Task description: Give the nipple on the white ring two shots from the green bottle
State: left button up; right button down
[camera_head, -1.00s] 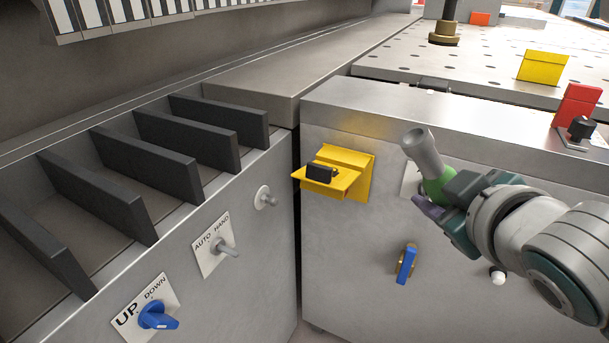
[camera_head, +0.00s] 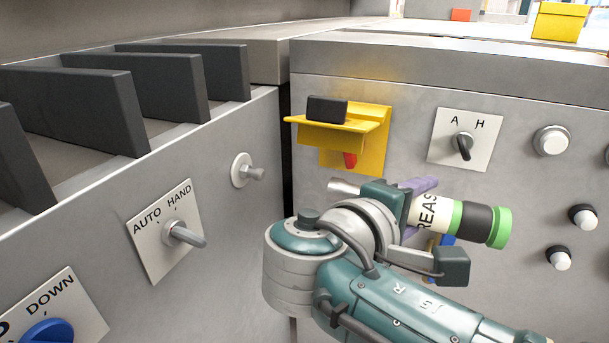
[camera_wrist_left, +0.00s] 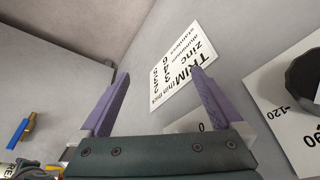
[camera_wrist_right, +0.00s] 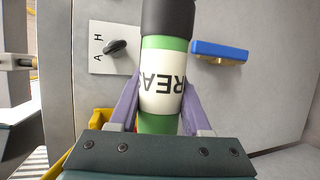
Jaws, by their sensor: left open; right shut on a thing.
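The white ring with a grey nipple (camera_head: 245,170) sticks out of the left cabinet's panel in the head view. My right gripper (camera_head: 415,205) is shut around the green bottle (camera_head: 462,217), which has a white label reading "REAS", a black band and a green end. The bottle lies nearly level; its grey nozzle (camera_head: 345,187) points left towards the nipple, with a clear gap between them. The bottle also fills the middle of the right wrist view (camera_wrist_right: 162,82). My left gripper (camera_wrist_left: 158,88) is open and empty before a grey panel, outside the head view.
A yellow bracket (camera_head: 355,135) holding a black block juts out above the nozzle. The AUTO/HAND switch (camera_head: 180,233) sits below left of the ring. A blue-handled valve (camera_wrist_right: 220,51) is near the bottle. Dark dividers (camera_head: 180,85) stand on the left cabinet.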

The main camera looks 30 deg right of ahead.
aim_at(355, 189)
jog(key=w+a+b, duration=0.2)
jog(key=w+b, duration=0.1)
jog(key=b, duration=0.1)
jog(key=w+a+b, duration=0.3)
jog(key=b, duration=0.1)
jog(key=shift+w+a, duration=0.15)
jog(key=shift+a, duration=0.15)
dwell(0.5)
